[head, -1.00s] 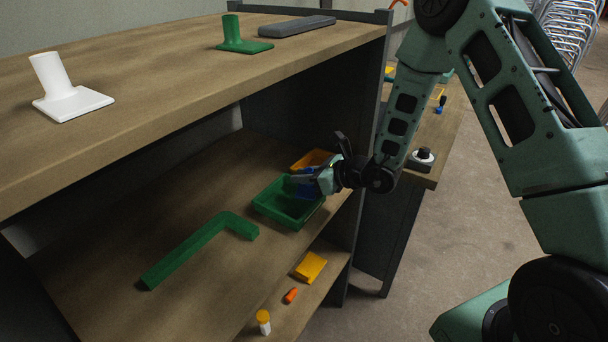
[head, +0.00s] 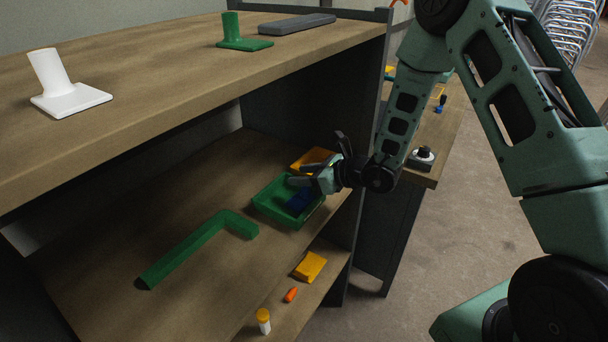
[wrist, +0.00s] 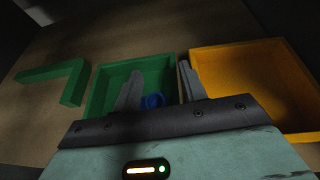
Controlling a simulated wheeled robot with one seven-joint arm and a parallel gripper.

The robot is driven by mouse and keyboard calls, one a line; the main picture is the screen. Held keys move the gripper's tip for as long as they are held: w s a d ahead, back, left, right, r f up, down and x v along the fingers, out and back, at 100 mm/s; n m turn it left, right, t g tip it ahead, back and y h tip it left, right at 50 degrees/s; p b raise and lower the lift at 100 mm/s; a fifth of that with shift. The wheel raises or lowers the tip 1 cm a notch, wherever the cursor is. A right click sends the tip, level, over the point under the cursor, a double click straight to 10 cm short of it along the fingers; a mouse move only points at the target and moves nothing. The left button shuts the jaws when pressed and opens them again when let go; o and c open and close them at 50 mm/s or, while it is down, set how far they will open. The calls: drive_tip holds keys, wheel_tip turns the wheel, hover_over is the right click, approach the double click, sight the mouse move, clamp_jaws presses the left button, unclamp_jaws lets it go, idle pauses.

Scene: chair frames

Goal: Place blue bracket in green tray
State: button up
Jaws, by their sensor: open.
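The blue bracket (head: 300,201) lies inside the green tray (head: 262,208) on the middle shelf, toward the tray's right side. In the wrist view the blue bracket (wrist: 152,101) shows between my fingers, partly hidden by my gripper's body. The green tray also shows in the wrist view (wrist: 103,92). My gripper (head: 296,175) is open just above the tray, with its fingers apart and the bracket below them. In the wrist view, my gripper's fingertips (wrist: 160,68) stand wide apart with nothing held between them.
An orange tray (head: 311,157) stands right behind the green tray. A green L-shaped bar (head: 190,249) lies on the same shelf at the left. The upper shelf overhangs, holding a white piece (head: 67,95) and a green piece (head: 240,38). A side panel closes the right end.

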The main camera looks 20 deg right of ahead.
drive_tip(key=b+v, duration=0.2)
drive_tip(key=v, duration=1)
drive_tip(key=s+a+r+n+g+y, duration=0.2)
drive_tip(key=s+a+r+n+g, duration=0.1)
drive_tip(key=s+a+n+g, duration=0.35)
drive_tip(key=s+a+r+n+g+y, duration=0.1)
drive_tip(key=s+a+r+n+g, duration=0.15)
drive_tip(key=s+a+n, duration=0.6)
drive_tip(key=s+r+n+g+h, duration=0.1)
drive_tip(key=s+n+h, duration=1)
drive_tip(key=n, duration=0.9)
drive_tip(key=shift+s+a+r+n, duration=0.3)
drive_tip(key=shift+s+a+r, duration=0.15)
drive_tip(key=shift+s, duration=0.1)
